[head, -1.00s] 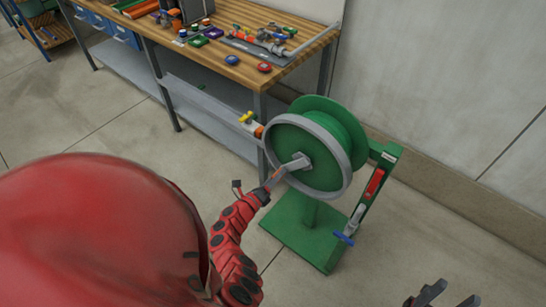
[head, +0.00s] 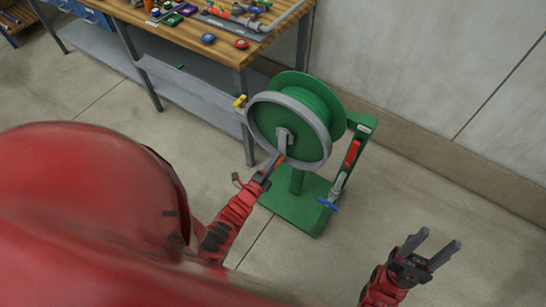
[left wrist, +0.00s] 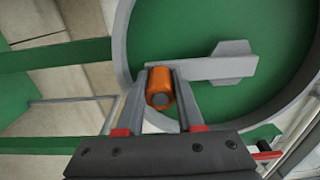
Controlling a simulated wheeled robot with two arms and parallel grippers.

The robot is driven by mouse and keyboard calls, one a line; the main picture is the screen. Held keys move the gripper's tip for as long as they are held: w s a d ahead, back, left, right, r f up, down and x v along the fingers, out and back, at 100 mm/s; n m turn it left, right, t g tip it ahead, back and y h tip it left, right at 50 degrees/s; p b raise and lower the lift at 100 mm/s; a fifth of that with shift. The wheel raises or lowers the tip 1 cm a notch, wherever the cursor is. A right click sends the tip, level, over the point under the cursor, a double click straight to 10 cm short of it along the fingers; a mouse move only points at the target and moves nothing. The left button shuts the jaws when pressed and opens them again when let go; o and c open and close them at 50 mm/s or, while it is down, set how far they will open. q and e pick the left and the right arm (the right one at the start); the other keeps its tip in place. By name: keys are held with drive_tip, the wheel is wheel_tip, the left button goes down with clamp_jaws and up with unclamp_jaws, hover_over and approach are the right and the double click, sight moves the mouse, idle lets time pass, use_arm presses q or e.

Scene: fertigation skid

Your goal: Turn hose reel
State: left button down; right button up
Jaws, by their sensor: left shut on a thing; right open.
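The green hose reel (head: 316,103) with a grey rim stands on a green base plate (head: 290,212). A grey crank arm (head: 284,138) sits on its near face and points downward in the head view. My left gripper (head: 274,166) is shut on the orange crank handle (head: 281,158). In the left wrist view the orange handle (left wrist: 159,88) sits between the two fingers, at the end of the grey crank arm (left wrist: 215,67). My right gripper (head: 430,248) is open and empty, to the right of the reel and apart from it.
A wooden workbench (head: 226,45) with fittings and small coloured parts stands behind and left of the reel. A post on the reel's right carries a red part (head: 352,153) and a blue-handled valve (head: 328,205). A wall is behind; the floor at right is clear.

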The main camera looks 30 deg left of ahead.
use_arm(q)
drive_tip(key=shift+d, duration=0.1)
idle(0.4)
drive_tip(key=c, duration=0.5)
unclamp_jaws()
drive_tip(key=shift+c, duration=0.2)
drive_tip(key=shift+s, duration=0.2)
drive_tip(key=s+a+p, duration=0.1)
drive_tip(key=s+p, duration=0.4)
drive_tip(key=s, duration=1.2)
drive_tip(key=shift+a, duration=0.2)
